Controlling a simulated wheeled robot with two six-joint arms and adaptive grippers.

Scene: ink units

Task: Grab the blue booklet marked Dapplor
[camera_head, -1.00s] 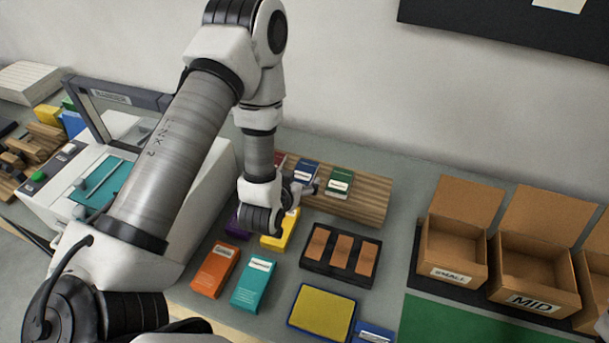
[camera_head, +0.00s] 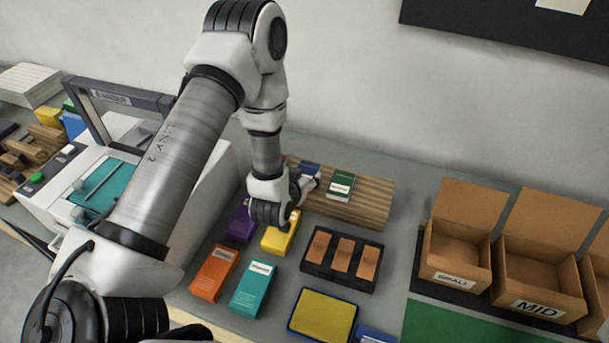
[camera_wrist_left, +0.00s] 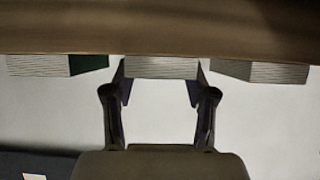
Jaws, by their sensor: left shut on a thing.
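A dark blue booklet (camera_head: 310,168) with a white label stands on the wooden rack (camera_head: 368,200), between a red one, mostly hidden, and a green booklet (camera_head: 341,184). Its label is too small to read. My left gripper (camera_head: 307,186) is at the front of this blue booklet and shut on it. In the left wrist view my left gripper (camera_wrist_left: 160,88) has one finger on each side of the middle booklet's pale page block (camera_wrist_left: 160,68). The booklet still appears to be at the rack. My right gripper is not in view.
Purple, yellow (camera_head: 281,233), orange (camera_head: 213,272) and teal (camera_head: 253,288) booklets lie before the rack. A dark tray (camera_head: 305,261) with brown blocks and a yellow pad (camera_head: 323,312) are nearby. Open cardboard boxes (camera_head: 455,258) stand at right. A white machine (camera_head: 205,205) is at left.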

